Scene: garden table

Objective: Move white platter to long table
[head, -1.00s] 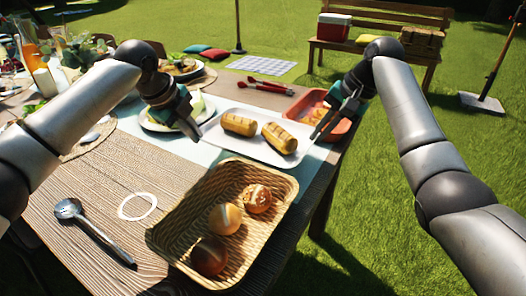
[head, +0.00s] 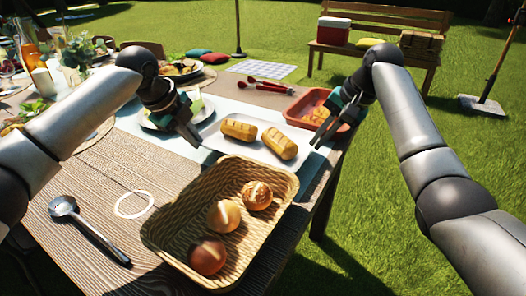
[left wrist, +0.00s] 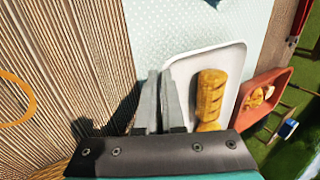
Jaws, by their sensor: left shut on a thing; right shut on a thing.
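The white platter (head: 252,148) carries two golden loaves, one at the left (head: 238,130) and one at the right (head: 279,145). It is level, over the pale runner on the wooden table (head: 165,172); I cannot tell whether it touches the runner. My left gripper (head: 194,136) is shut on the platter's left end. In the left wrist view its fingers (left wrist: 160,102) are close together at the rim of the platter (left wrist: 182,72). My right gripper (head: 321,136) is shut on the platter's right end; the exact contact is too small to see.
A wicker basket (head: 172,219) with three rolls stands just in front of the platter. A red-orange tray (head: 296,112) is behind its right end. A plate with green food is behind my left gripper. Red tongs (head: 265,87) lie farther back. A slotted spoon (head: 63,206) lies front left.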

